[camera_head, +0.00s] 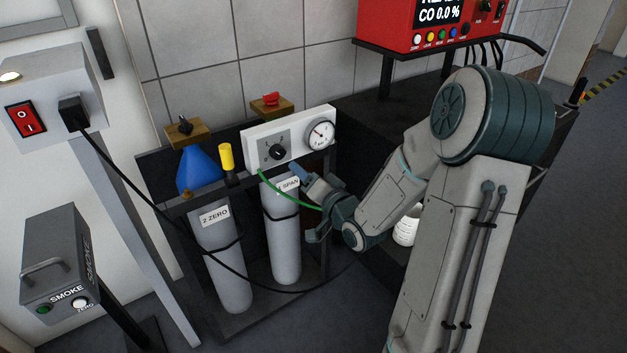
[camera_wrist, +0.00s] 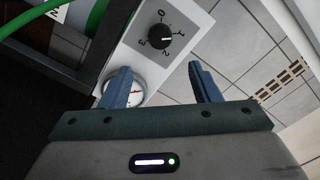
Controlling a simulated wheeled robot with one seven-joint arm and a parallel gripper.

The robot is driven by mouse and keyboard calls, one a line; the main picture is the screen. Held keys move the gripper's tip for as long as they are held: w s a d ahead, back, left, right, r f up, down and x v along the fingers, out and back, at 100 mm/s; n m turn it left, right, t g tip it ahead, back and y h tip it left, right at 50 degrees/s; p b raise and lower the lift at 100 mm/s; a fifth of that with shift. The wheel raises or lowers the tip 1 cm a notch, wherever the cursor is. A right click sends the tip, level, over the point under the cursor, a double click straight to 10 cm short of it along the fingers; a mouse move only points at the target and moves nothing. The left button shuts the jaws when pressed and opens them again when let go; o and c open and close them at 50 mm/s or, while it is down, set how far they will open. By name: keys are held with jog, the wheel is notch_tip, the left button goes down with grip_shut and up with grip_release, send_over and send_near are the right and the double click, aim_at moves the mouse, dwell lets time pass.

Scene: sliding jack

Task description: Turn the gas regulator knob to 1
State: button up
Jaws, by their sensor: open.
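The regulator knob (camera_head: 278,152) is a small black dial on a grey square of the white panel (camera_head: 252,142). In the wrist view the knob (camera_wrist: 158,37) is ringed by the marks 0, 1, 2 and 3. A small light mark shows on its right side; I cannot tell exactly which number it points to. My gripper (camera_head: 300,178) is just below and right of the knob in the head view. In the wrist view its blue fingers (camera_wrist: 160,72) are spread apart and empty, with the knob beyond their tips, seemingly untouched.
A round gauge (camera_head: 319,134) sits right of the knob; the left finger partly covers it in the wrist view. A green hose (camera_head: 290,196) runs below the panel. Two grey cylinders (camera_head: 284,240) stand in the rack. A red analyser (camera_head: 400,25) is at the back.

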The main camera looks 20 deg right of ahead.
jog(key=shift+v, duration=1.6)
jog(key=s+a+r+n+g+h+p, duration=0.1)
jog(key=s+r+n+g+h+p, duration=0.1)
jog(key=s+r+g+p, duration=0.5)
jog(key=s+a+r+n+g+h+p, duration=0.2)
jog(key=s+r+g+p, duration=0.5)
jog(key=s, duration=0.9)
notch_tip(320, 180, up, 4)
jog(key=shift+s+a+f+n+h+p, duration=0.15)
jog(key=shift+s+a+n+h+p, duration=0.2)
jog(key=shift+n+h, duration=0.6)
jog(key=shift+d, duration=0.15)
